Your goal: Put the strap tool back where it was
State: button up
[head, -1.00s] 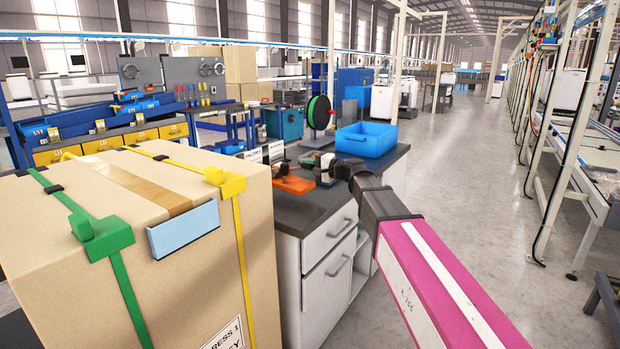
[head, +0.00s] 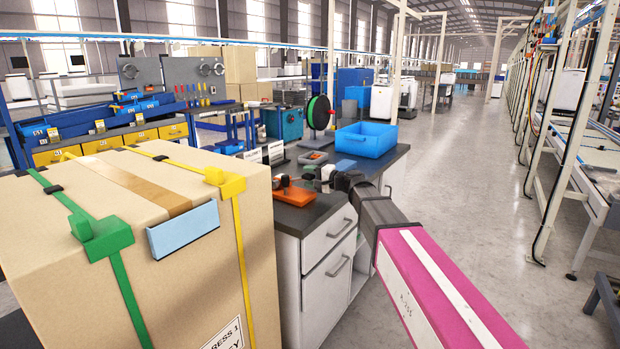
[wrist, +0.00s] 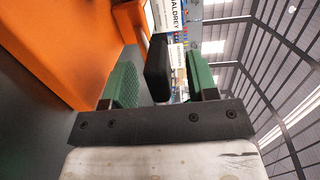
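An orange tool with a black part (head: 293,194), which I take to be the strap tool, sits on the dark bench top beside the large carton. My gripper (head: 328,178) is at its right, low over the bench; its fingertips are too small to make out in the head view. In the wrist view my gripper (wrist: 160,82) has its green finger pads apart. A black upright piece (wrist: 158,68) shows between them, with gaps on both sides; I cannot tell whether it belongs to the tool. A large orange surface (wrist: 50,45) lies close on the left.
A big carton (head: 190,270) with green and yellow straps stands at the left front. A blue bin (head: 366,141) and a black-and-green reel (head: 319,113) stand behind on the bench. A grey tray (head: 313,157) lies near my gripper.

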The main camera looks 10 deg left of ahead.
jog(key=f+v, duration=0.1)
jog(key=v, duration=1.1)
jog(key=s+d+f+n+g+h, duration=0.1)
jog(key=s+d+f+h, duration=0.4)
jog(key=f, duration=0.4)
jog(key=s+d+f+n+g+h, duration=0.1)
jog(key=s+d+f+g+h, duration=0.2)
jog(key=d+f, duration=0.55)
jog(key=s+d+f+n+h, duration=0.1)
jog(key=s+d+f+h, duration=0.4)
jog(key=f, duration=0.5)
jog(key=s+d+f+g+h, duration=0.1)
jog(key=s+d+f+h, duration=0.2)
jog(key=d, duration=0.7)
jog(key=s+f, duration=0.2)
jog(key=s, duration=0.2)
jog(key=shift+n+h, duration=0.3)
jog(key=shift+a+f, duration=0.1)
